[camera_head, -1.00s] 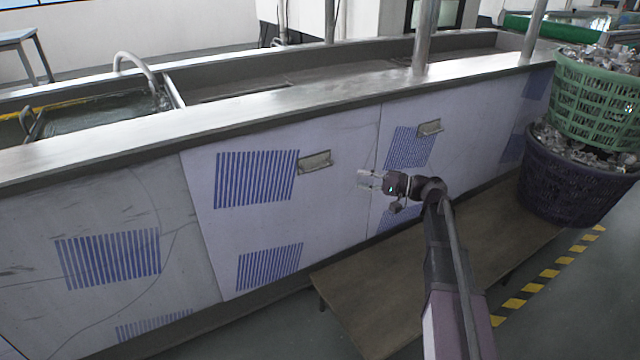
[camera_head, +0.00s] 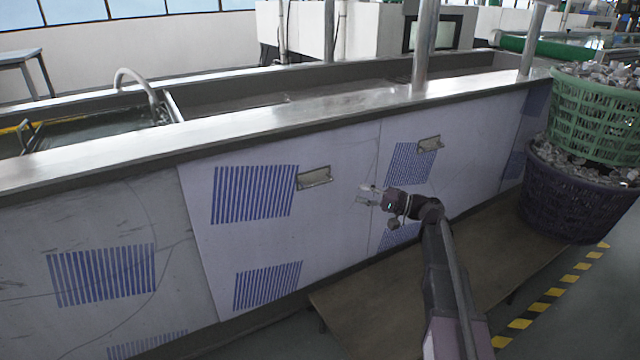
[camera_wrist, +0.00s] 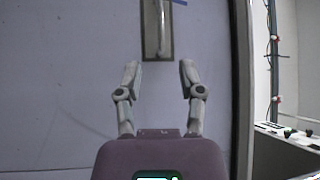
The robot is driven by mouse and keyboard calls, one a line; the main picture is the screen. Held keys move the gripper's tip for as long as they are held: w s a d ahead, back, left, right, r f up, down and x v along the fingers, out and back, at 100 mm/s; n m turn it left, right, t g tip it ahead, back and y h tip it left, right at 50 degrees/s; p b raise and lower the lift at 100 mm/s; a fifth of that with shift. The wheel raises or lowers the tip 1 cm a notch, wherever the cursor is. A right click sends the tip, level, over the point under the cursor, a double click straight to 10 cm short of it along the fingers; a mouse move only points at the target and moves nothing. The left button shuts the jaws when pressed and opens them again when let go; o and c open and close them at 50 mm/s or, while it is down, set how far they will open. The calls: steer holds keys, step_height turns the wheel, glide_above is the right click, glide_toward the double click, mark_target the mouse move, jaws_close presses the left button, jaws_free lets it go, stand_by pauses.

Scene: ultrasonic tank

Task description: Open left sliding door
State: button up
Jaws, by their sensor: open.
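The left sliding door (camera_head: 340,215) is a pale panel with blue striped patches on the tank's front. Its handle (camera_head: 315,178) is a small metal pull near its upper right part. My gripper (camera_head: 366,193) is open and empty, to the right of this handle and slightly below it in the head view. In the wrist view, a handle (camera_wrist: 157,30) on a grey plate lies beyond my open, empty fingertips (camera_wrist: 160,72), without visible contact. The right door (camera_head: 460,150) has a similar handle (camera_head: 429,144).
A wooden bench (camera_head: 365,310) stands low in front of the tank, under my arm. Stacked green (camera_head: 595,115) and dark purple (camera_head: 570,205) baskets of scrap stand at the right. The metal rim (camera_head: 250,115) runs above the doors, with posts rising from it.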

mark_target(319, 183)
steer(key=p+x, duration=0.1)
steer(key=x, duration=1.1)
steer(key=shift+w+a+p, duration=0.15)
steer(key=shift+a+p, duration=0.15)
steer(key=shift+a, duration=0.1)
steer(key=shift+c, duration=0.2)
jaws_close()
